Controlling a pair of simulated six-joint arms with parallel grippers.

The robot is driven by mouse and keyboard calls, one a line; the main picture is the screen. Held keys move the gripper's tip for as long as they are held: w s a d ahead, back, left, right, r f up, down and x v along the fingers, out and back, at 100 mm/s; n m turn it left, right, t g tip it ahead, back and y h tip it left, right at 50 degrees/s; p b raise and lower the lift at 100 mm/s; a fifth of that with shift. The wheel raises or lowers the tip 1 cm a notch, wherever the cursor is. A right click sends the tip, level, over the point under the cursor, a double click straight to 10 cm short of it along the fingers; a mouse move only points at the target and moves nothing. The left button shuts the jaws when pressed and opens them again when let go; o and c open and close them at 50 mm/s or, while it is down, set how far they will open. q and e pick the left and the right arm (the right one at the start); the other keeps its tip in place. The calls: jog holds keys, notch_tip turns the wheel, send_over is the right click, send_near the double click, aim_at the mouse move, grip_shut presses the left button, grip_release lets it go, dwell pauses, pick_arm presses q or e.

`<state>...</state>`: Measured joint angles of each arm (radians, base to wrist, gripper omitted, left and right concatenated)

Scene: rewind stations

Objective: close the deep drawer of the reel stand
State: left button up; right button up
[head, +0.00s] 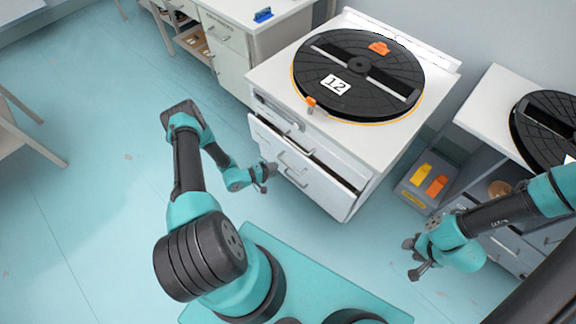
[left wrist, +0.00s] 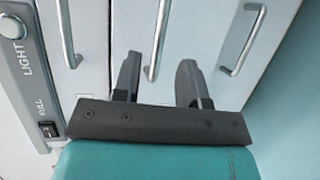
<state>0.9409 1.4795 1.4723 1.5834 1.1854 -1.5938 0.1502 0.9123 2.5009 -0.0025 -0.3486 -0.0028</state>
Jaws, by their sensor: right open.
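The reel stand (head: 325,134) is a white cabinet with a black reel (head: 345,98) marked 12 on top. A drawer with a white front (head: 322,190) stands out from its body, and its dark inside shows behind the front's top edge. My left gripper (head: 268,172) is close in front of the drawer handles, at the left of the fronts. In the left wrist view, its two fingers (left wrist: 158,82) are apart, with a metal handle (left wrist: 161,30) between them; I cannot tell whether they touch it. My right gripper (head: 416,262) is open and empty at the right, away from the stand.
A grey control panel (left wrist: 22,70) marked LIGHT is beside the drawer fronts. Another stand (head: 485,110) with a black reel is at the right, with a bin (head: 428,178) of yellow and orange pieces. A white workbench (head: 228,50) stands behind at the left. The floor (head: 100,190) at the left is clear.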

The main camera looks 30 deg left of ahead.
aim_at(288, 165)
pick_arm(q)
jog(key=x, duration=0.7)
jog(key=shift+w+d, duration=0.15)
jog(key=shift+w, duration=0.05)
grip_shut()
